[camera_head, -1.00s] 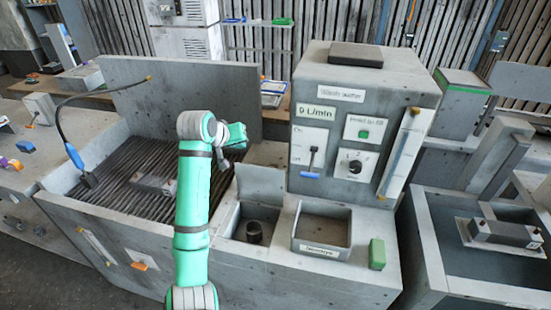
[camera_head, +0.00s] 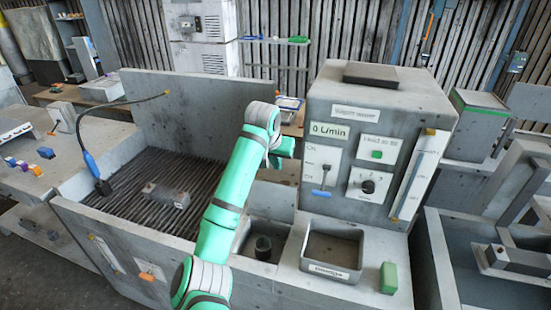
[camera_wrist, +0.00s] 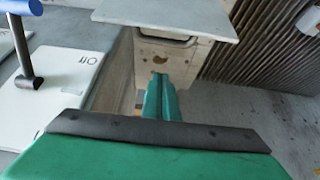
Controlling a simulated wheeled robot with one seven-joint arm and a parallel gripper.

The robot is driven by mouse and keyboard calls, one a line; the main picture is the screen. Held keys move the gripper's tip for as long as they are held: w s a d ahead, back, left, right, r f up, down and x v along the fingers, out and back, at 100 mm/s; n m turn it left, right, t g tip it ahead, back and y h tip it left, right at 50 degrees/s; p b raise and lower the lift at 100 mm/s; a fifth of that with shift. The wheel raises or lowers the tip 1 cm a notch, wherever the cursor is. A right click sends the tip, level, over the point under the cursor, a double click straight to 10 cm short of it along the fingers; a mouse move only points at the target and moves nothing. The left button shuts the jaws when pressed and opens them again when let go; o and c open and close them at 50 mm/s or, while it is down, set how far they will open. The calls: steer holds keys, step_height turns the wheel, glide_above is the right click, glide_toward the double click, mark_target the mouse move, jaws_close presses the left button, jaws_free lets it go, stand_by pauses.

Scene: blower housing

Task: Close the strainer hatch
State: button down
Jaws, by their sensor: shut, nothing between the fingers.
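The strainer hatch (camera_head: 279,205) is a grey flap standing raised at the back of an open well, left of the meter cabinet. A dark cylindrical strainer cup (camera_head: 263,247) sits in the well. My gripper (camera_head: 288,148) is above and behind the flap, close to the cabinet's left side, and its fingers are partly hidden by the wrist. In the wrist view, my green fingers (camera_wrist: 161,84) are together and empty. A pale grey slab (camera_wrist: 185,17), apparently the hatch, lies beyond the fingertips, with a visible gap.
The cabinet (camera_head: 388,103) carries a blue-handled lever (camera_head: 322,192), which shows close on the left in the wrist view (camera_wrist: 25,60). A square open tray (camera_head: 331,275) and a green block (camera_head: 388,278) stand to the right of the well. A ribbed grate (camera_head: 150,215) lies left.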

mark_target(273, 198)
steer(key=shift+s+a+f, duration=0.2)
steer(key=shift+s+f, duration=0.5)
steer(key=shift+s+a+f, duration=0.2)
steer(key=shift+s+f, duration=0.45)
steer(key=shift+w, duration=0.1)
